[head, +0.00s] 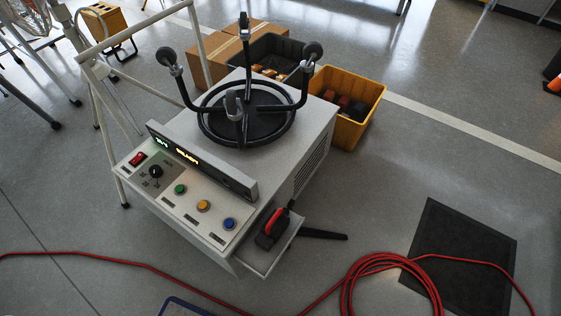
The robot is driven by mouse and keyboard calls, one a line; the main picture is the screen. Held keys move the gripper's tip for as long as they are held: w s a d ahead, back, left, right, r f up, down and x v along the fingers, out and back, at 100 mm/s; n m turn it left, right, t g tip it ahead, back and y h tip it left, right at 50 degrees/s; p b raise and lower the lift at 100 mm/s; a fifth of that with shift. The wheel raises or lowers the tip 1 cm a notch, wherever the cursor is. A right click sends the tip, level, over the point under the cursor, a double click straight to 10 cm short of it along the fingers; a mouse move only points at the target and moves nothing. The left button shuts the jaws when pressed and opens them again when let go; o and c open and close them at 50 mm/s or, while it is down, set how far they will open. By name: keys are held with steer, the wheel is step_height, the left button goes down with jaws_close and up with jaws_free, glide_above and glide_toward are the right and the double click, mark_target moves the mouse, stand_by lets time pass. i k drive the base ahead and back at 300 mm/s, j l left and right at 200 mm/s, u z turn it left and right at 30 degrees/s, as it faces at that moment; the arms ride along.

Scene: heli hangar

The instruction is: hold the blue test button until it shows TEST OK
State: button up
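The blue test button (229,223) is a round push button at the right end of a row on the sloped front panel of a light grey machine (293,136). An amber button (203,206) and a green button (180,190) sit to its left. Nothing touches or covers the blue button. A dark display strip (232,182) above the row shows small green and yellow lit characters at its left. They are too small to read surely, and I cannot make out TEST OK. My gripper is not in view.
A red switch (137,159) and black knob (156,172) sit left on the panel. A black-and-red object (270,228) lies on a side tray. A yellow bin (361,125) stands behind. A red hose (378,262) crosses the floor near a black mat (463,262).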

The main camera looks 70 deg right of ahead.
mark_target(229, 223)
steer(key=z, duration=1.75)
steer(key=i+j, duration=0.05)
